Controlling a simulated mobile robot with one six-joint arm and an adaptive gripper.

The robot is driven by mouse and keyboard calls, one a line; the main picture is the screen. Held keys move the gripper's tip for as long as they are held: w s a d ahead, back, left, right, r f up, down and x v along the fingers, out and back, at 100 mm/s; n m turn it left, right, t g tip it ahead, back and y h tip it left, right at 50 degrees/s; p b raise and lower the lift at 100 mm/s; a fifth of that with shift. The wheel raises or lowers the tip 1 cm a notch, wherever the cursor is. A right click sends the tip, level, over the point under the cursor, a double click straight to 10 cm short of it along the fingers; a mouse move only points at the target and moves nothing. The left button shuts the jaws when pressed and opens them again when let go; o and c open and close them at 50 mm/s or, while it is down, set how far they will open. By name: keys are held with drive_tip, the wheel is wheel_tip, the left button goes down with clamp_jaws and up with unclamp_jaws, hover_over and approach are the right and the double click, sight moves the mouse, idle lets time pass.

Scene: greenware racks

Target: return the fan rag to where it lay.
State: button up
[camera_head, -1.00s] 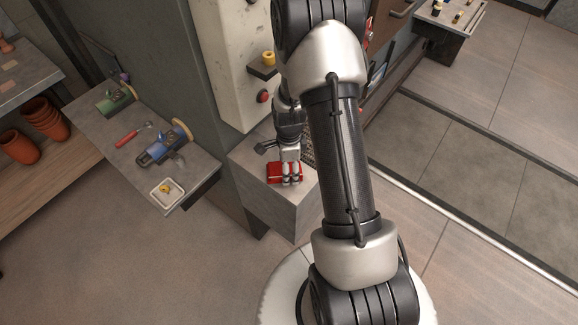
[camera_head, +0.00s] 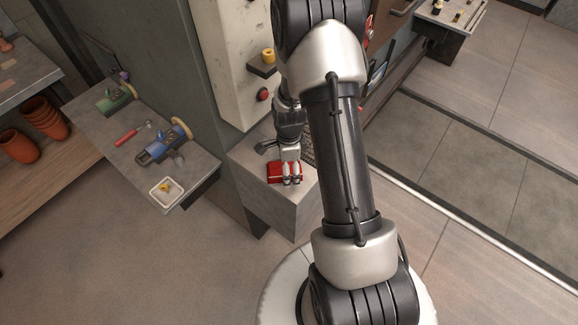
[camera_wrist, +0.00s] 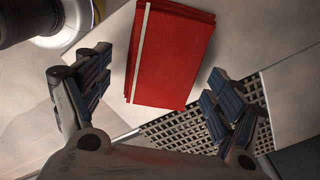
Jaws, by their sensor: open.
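The fan rag looks to be the folded red cloth (camera_head: 284,173) with a pale stripe, lying on the grey block-shaped stand. In the wrist view the red cloth (camera_wrist: 170,55) lies flat in stacked layers beyond and between my fingers. My gripper (camera_head: 291,175) is over the cloth in the head view. In the wrist view my gripper (camera_wrist: 160,100) is open, with one finger on each side and nothing held between the pads. Whether the fingers touch the cloth cannot be told.
A dark grille (camera_wrist: 190,130) lies beside the cloth on the stand (camera_head: 270,200). A wall panel with a red button (camera_head: 263,95) and a small shelf (camera_head: 262,70) rises behind. At left a bench (camera_head: 100,130) holds tools and a white tray (camera_head: 153,188).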

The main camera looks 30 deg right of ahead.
wheel_tip(320, 180, up, 12)
idle(0.5)
drive_tip(key=shift+r, duration=0.15)
drive_tip(key=s+a+r+n+t, duration=0.2)
drive_tip(key=s+a+r+n, duration=0.3)
drive_tip(key=r+n, duration=0.4)
drive_tip(key=s+a+r+n+t, duration=0.1)
drive_tip(key=s+a+r+n, duration=0.5)
drive_tip(key=r, duration=0.5)
drive_tip(key=s+a+r+n+t, duration=0.1)
drive_tip(key=s+a+r+n, duration=0.1)
drive_tip(key=s+n, duration=0.6)
drive_tip(key=shift+a+t, duration=0.3)
drive_tip(key=shift+a, duration=0.1)
drive_tip(key=shift+r, duration=0.1)
